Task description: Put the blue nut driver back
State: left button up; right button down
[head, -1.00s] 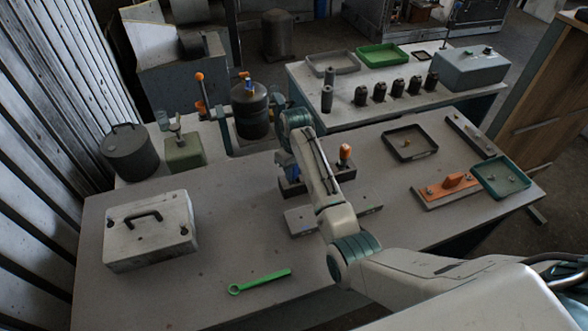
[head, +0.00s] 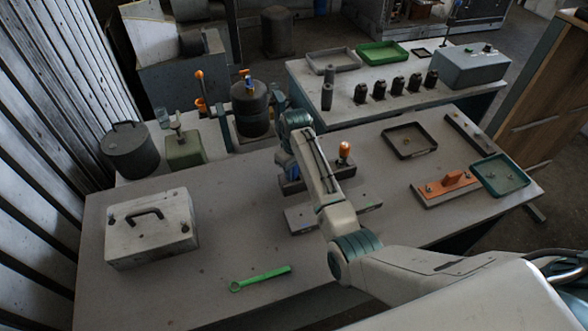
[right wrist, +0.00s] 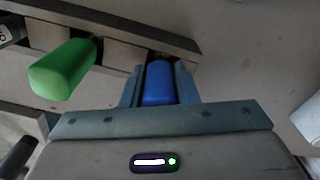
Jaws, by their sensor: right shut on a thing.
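The blue nut driver (right wrist: 158,82) shows in the right wrist view as a blue handle between the two fingers of my right gripper (right wrist: 158,88). The fingers are shut on it. The handle is at a slot of the grey tool rack (right wrist: 118,55); its lower end is hidden, so I cannot tell how deep it sits. A green-handled driver (right wrist: 62,68) stands in the rack to its left. In the head view the rack (head: 291,187) is partly behind my right arm, and an orange-handled driver (head: 345,151) stands at its right end. My left gripper is not in view.
A green ring wrench (head: 261,279) and a white case (head: 150,230) lie on the table, left of my arm. A grey plate (head: 299,217) lies in front of the rack.

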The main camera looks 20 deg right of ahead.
jog(key=c, duration=0.6)
grip_release()
jog(key=shift+r, duration=4)
jog(key=shift+s, duration=0.1)
